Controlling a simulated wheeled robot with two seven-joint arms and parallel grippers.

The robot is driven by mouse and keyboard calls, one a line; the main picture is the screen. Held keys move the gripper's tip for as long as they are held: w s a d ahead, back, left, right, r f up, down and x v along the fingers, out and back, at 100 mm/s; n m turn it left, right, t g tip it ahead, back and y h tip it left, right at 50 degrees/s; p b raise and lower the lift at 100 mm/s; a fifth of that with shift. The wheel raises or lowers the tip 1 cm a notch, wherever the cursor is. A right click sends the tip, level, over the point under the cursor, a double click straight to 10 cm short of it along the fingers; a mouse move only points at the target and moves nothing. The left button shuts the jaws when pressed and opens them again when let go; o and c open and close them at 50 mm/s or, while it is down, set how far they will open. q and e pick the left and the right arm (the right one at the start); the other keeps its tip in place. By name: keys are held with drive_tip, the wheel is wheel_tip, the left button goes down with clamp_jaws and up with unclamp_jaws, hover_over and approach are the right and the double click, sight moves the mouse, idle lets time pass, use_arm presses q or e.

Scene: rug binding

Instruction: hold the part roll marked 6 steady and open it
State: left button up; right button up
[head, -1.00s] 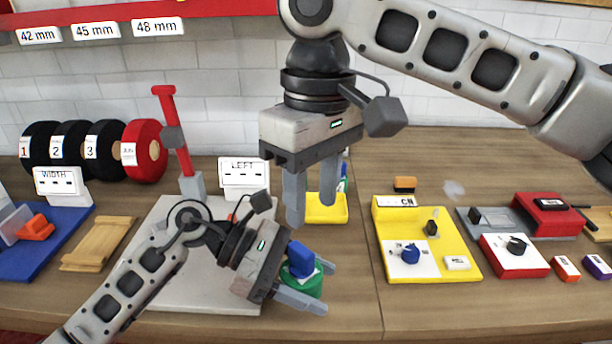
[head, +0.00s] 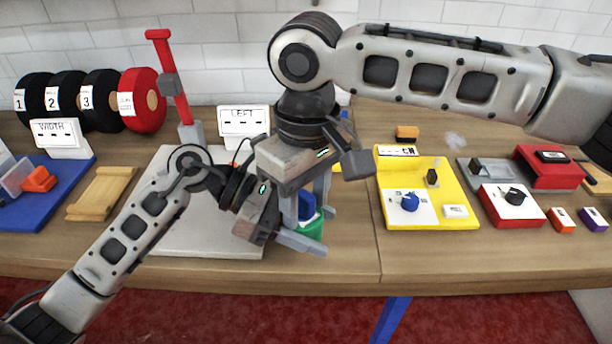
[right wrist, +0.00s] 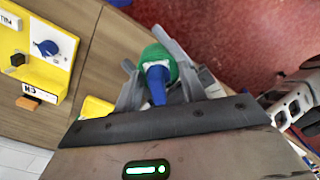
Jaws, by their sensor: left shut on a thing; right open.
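The part roll is a green round piece (head: 314,229) with a blue part (head: 306,206) on top. No mark 6 is readable on it. My left gripper (head: 306,238) is shut on the green roll near the front edge of the table. My right gripper (head: 306,204) is open above it, its fingers pointing down on either side of the blue part. In the right wrist view the blue part (right wrist: 157,86) lies between the right fingers, with the green roll (right wrist: 157,56) beyond. Whether the right fingers touch the blue part is unclear.
A grey board (head: 170,240) lies under my left arm. A LEFT sign (head: 243,121) and a red post (head: 168,75) stand behind. A yellow tray (head: 460,190) and a red-and-white block (head: 512,208) are to the right. Bare table lies in front of the yellow tray.

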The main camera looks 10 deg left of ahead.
drive_tip(key=shift+f, duration=0.15)
clamp_jaws()
drive_tip(key=shift+r, duration=0.2)
idle(0.4)
drive_tip(key=shift+r, duration=0.95)
